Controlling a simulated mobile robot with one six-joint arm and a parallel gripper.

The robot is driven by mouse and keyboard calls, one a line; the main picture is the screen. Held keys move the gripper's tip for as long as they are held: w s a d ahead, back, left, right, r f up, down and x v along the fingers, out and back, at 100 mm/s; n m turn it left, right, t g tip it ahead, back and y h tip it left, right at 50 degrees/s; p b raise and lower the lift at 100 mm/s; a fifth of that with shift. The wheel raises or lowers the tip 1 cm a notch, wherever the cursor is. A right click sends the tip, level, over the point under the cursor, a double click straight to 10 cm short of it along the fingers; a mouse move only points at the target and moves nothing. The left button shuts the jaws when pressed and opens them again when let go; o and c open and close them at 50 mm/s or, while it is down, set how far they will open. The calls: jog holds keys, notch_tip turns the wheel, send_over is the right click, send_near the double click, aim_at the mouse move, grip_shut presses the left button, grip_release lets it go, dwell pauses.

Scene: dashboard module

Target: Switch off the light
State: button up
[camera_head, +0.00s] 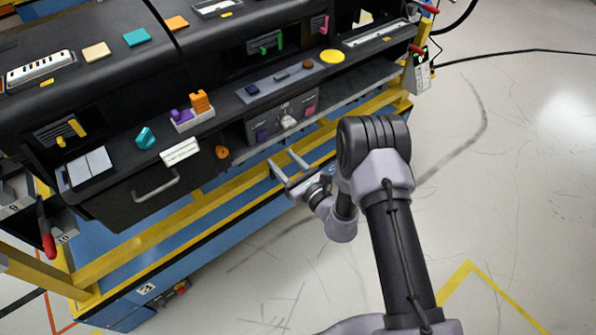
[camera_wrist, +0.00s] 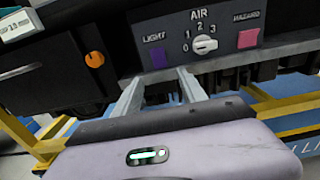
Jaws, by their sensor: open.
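The purple button under the LIGHT label (camera_wrist: 159,58) sits on a dark control panel, and it also shows in the head view (camera_head: 262,135). I cannot tell from its look whether it is on or off. My gripper (camera_wrist: 160,77) is open and empty, with its two fingers pointing toward the panel. In the wrist view the purple button shows just above the gap between the fingertips. In the head view my gripper (camera_head: 281,158) is in front of and below the panel, apart from it.
A white AIR knob (camera_wrist: 204,44) and a pink HAZARD button (camera_wrist: 249,38) are to the right of the purple button. An orange knob (camera_wrist: 94,59) is to its left. A yellow rail (camera_head: 240,187) runs below the dashboard. Open floor (camera_head: 510,130) lies on the right.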

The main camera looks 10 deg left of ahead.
jog(key=p+v, duration=0.1)
jog(key=v, duration=0.7)
jog(key=shift+s, duration=0.2)
jog(key=shift+d, duration=0.1)
